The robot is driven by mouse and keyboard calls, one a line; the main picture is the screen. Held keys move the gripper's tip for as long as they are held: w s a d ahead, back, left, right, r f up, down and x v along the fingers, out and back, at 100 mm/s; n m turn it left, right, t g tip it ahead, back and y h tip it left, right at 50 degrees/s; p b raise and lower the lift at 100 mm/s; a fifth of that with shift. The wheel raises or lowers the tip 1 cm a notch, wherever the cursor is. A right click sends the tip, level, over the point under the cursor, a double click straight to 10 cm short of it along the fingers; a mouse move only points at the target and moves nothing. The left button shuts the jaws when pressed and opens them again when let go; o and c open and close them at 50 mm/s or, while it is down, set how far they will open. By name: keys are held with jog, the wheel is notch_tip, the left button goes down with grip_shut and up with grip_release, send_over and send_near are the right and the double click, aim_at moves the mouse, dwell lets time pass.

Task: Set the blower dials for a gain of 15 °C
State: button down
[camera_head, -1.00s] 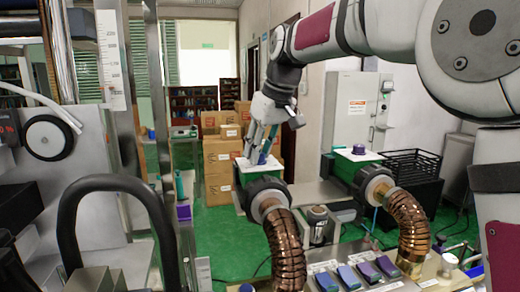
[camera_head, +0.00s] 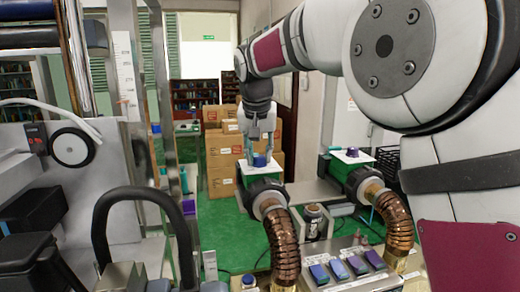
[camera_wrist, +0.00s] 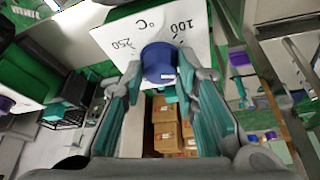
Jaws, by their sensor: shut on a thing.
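The left blower (camera_head: 262,186) has a white dial plate on top with a blue knob (camera_head: 260,159). In the wrist view this blue knob (camera_wrist: 158,62) stands between my fingers, a small white mark on its side. The white plate (camera_wrist: 195,42) around it reads 100, 250 and °C; the rest of the scale is hidden. My gripper (camera_head: 256,152) points down from above and is shut on the knob; it also shows in the wrist view (camera_wrist: 160,82). The right blower's dial has a blue-purple knob (camera_head: 352,152), apart from my gripper; its setting is too small to read.
Copper hoses (camera_head: 283,245) run from both blowers. A panel with several blue and purple switches (camera_head: 338,269) is at the front. Cardboard boxes (camera_head: 222,160) are stacked behind. A black-handled machine (camera_head: 140,205) with metal posts stands at left.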

jog(key=m, duration=0.1)
jog(key=m+h, duration=0.1)
jog(key=m, duration=0.2)
jog(key=shift+w+a+m+g+h+p, duration=0.1)
jog(key=shift+a+m+g+h+p, duration=0.2)
jog(key=shift+p, duration=0.1)
jog(key=m+g+h, duration=0.1)
jog(key=m, duration=0.2)
jog(key=shift+w+m+b, duration=0.1)
jog(key=shift+m+b, duration=0.25)
jog(key=shift+m, duration=0.05)
jog(key=m+g+h+b, duration=0.1)
jog(key=m+b, duration=0.1)
jog(key=m, duration=0.2)
jog(key=shift+w+f, duration=0.1)
jog(key=shift+w, duration=0.05)
jog(key=shift+m+g+b, duration=0.8)
jog(key=shift+m+b, duration=0.25)
jog(key=shift+m, duration=0.65)
jog(key=c, duration=1.2)
grip_release()
jog(key=shift+c, duration=0.2)
